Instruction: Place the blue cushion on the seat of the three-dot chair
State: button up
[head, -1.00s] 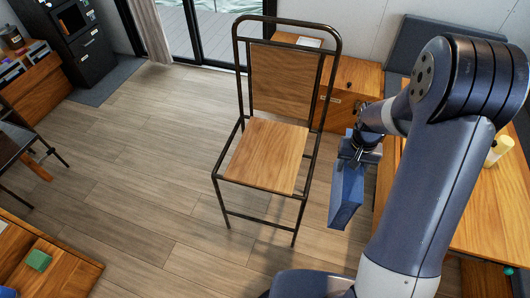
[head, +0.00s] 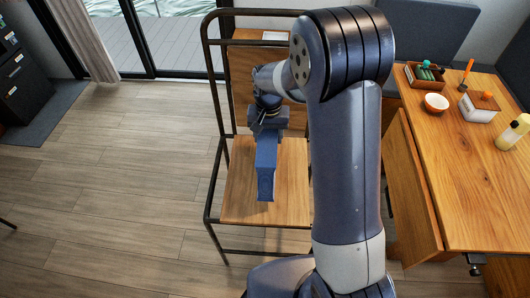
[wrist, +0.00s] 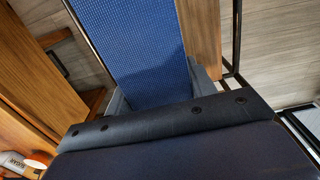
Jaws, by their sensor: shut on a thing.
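The blue cushion (head: 266,172) hangs on edge, its long side pointing down the picture, in front of the chair's wooden seat (head: 236,192) in the head view. I cannot tell how high above the seat it is. My gripper (head: 268,127) is shut on the cushion's upper end. The wrist view shows the cushion's woven blue face (wrist: 130,42) between the grey fingers. The chair has a dark tube frame (head: 214,160) and a wooden back (head: 243,75). My arm hides its right side. No dots on it can be made out.
Open wooden floor (head: 100,180) lies left of the chair. A glass door (head: 170,40) is behind.

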jog(key=shift+f, duration=2.75)
jog(key=shift+f, duration=0.25)
jog(key=o, duration=1.5)
jog(key=shift+r, duration=0.1)
jog(key=shift+c, duration=0.2)
jog(key=shift+r, duration=0.1)
notch_tip(320, 180, up, 12)
jog(key=shift+r, duration=0.1)
